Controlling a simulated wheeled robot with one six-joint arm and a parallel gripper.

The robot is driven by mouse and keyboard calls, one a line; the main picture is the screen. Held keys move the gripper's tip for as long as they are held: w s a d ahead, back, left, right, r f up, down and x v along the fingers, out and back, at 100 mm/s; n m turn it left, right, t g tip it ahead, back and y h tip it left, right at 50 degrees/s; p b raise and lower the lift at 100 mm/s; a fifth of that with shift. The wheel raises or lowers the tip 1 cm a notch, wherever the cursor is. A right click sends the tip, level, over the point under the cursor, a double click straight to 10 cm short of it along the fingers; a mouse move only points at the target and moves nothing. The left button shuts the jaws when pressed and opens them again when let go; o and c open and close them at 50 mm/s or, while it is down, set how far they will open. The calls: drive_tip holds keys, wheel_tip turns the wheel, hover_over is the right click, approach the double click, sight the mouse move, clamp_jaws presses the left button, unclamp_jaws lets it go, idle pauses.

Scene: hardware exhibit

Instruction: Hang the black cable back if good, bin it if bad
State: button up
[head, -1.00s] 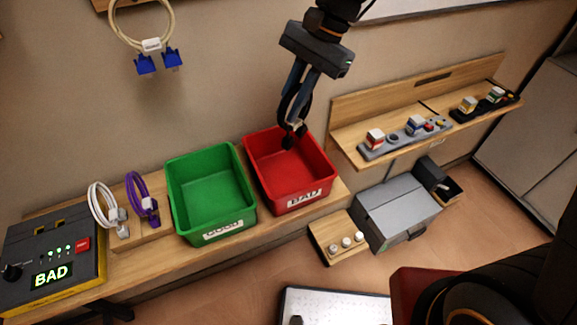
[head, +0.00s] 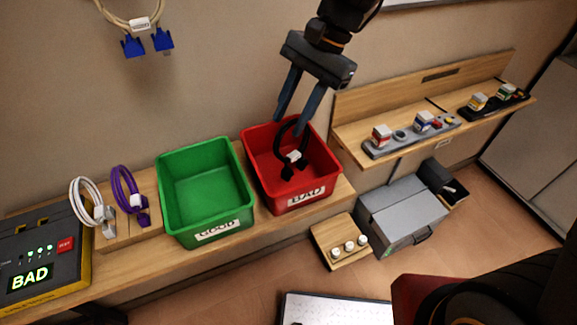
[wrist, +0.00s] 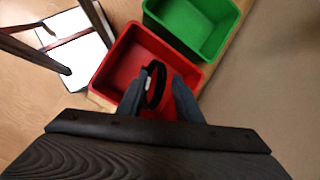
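The black cable (head: 281,158), a small loop with a white tag, is at the red BAD bin (head: 328,182). In the head view it shows within the bin's opening; I cannot tell whether it rests on the floor of the bin. My gripper (head: 291,124) is above this bin with its fingers spread apart. In the wrist view the cable (wrist: 154,88) appears between the open fingers, over the red bin. The tester (head: 45,250) at the left shows BAD on its green display. The green GOOD bin (head: 205,190) is empty.
A white cable (head: 88,205) and a purple cable (head: 130,195) stand left of the green bin. A beige cable with blue plugs (head: 140,24) hangs on the wall. A wooden shelf (head: 350,133) with small blocks and a grey box (head: 402,208) are at the right.

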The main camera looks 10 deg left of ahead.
drive_tip(key=b+v, duration=0.2)
drive_tip(key=v, duration=0.6)
idle(0.5)
drive_tip(key=s+d+f+n+t+h+b, duration=0.1)
drive_tip(key=s+d+f+n+t+h, duration=0.1)
drive_tip(key=d+f, duration=0.7)
drive_tip(key=s+d+f+n+t+h+b, duration=0.2)
drive_tip(key=d+f+n, duration=0.2)
drive_tip(key=d+f, duration=0.4)
drive_tip(key=d, duration=0.5)
drive_tip(key=shift+f, duration=0.35)
drive_tip(key=shift+d, duration=0.1)
